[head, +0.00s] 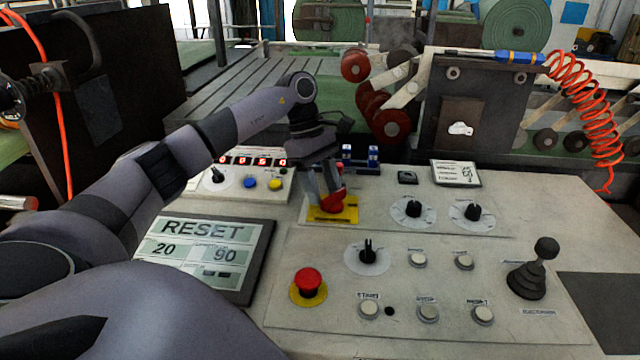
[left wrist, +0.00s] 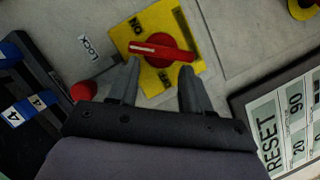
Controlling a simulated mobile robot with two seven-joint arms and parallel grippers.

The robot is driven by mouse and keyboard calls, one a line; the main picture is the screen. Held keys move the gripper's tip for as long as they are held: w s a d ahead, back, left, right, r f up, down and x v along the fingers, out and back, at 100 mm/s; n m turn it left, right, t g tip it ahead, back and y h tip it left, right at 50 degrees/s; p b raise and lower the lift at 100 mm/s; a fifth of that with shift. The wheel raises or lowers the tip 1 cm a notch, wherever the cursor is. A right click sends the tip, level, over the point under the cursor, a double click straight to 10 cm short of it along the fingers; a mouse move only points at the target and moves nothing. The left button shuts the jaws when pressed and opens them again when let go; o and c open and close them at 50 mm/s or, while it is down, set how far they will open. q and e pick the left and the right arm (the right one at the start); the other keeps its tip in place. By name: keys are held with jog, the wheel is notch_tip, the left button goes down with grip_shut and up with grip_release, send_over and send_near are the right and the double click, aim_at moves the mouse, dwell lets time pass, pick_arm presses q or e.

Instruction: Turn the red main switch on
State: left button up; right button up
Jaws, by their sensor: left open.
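The red main switch (head: 335,203) sits on a yellow plate (head: 318,214) at the back left of the grey console. In the left wrist view the red switch (left wrist: 170,53) is a bar handle with a white stripe at its left end, lying nearly level across its yellow plate (left wrist: 150,86). An ON label (left wrist: 135,25) shows upside down at the plate's upper left; the stripe does not clearly point at it. My left gripper (head: 324,193) is open over the switch, fingertips (left wrist: 160,72) apart at the handle's near side. Contact cannot be told. My right gripper is not in view.
A red-tipped lever (left wrist: 83,90) by a LOCK label stands close to the left finger. A RESET screen (head: 205,250), a red emergency button (head: 308,281), black knobs (head: 414,209) and a joystick (head: 530,275) surround the switch. Blue-and-white blocks (head: 360,157) lie behind it.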

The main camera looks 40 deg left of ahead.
pick_arm(q)
jog(key=o, duration=0.5)
jog(key=shift+s+d+r, duration=0.2)
jog(key=shift+d+r, duration=0.1)
jog(key=shift+d, duration=0.15)
jog(key=shift+c, duration=0.2)
jog(key=shift+a+r+p, duration=0.15)
jog(key=shift+r+p, duration=0.2)
jog(key=shift+w+a+r+p, duration=0.35)
jog(key=shift+r+p, duration=0.15)
jog(key=shift+r, duration=0.15)
jog(key=shift+p+v, duration=0.45)
jog(key=shift+v, duration=1.15)
jog(key=shift+a+v, duration=0.2)
jog(key=shift+v, duration=1.1)
jog(key=shift+s+f, duration=0.1)
jog(key=shift+s, duration=0.05)
jog(key=v, duration=0.7)
